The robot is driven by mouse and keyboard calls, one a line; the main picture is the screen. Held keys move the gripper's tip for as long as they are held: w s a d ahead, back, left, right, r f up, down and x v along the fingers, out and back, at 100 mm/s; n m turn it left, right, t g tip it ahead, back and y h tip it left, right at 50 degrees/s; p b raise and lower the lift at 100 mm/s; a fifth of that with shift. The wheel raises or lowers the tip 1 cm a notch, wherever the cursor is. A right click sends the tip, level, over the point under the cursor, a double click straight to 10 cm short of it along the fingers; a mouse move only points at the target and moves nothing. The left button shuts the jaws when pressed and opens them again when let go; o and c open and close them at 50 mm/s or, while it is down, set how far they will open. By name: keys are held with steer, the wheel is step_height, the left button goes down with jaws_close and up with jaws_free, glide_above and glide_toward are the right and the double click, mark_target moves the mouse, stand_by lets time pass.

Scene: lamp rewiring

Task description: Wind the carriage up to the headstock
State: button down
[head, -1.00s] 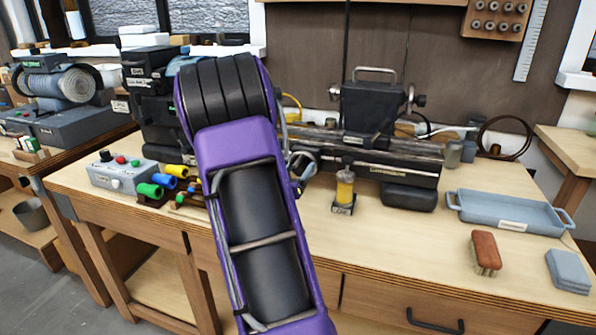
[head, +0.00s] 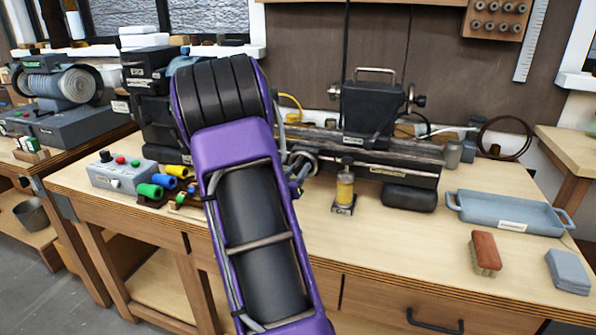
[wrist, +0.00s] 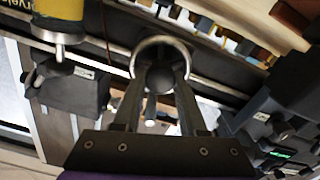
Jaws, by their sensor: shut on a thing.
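A black lathe stands on the bench, its bed (head: 395,165) running left to right. The tall black block at the left, which looks like the headstock (head: 148,95), is partly behind my arm. A metal handwheel (head: 303,160) shows just right of my arm, at the front of the bed. In the wrist view its ring (wrist: 160,42) is around the far end of my gripper (wrist: 160,84). The two fingers are shut on a dark round knob (wrist: 159,78). The carriage is mostly hidden behind my arm, so its gap to the headstock cannot be seen.
A black unit with a top handle (head: 370,112) sits on the bed's right. A yellow oiler (head: 345,187) stands close right of the handwheel. A control box (head: 122,177) is at left. A blue tray (head: 510,213) and brush (head: 485,253) lie at right. The front middle bench is clear.

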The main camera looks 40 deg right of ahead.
steer(key=n+p, duration=0.1)
steer(key=n, duration=0.3)
steer(key=shift+w+a, duration=0.1)
steer(key=shift+f+n+p, duration=0.1)
steer(key=shift+n+p, duration=0.5)
steer(key=shift+n, duration=1.1)
steer(key=shift+c, duration=2.3)
jaws_free()
steer(key=p+v, duration=0.1)
steer(key=v, duration=1.6)
steer(key=shift+a, duration=0.15)
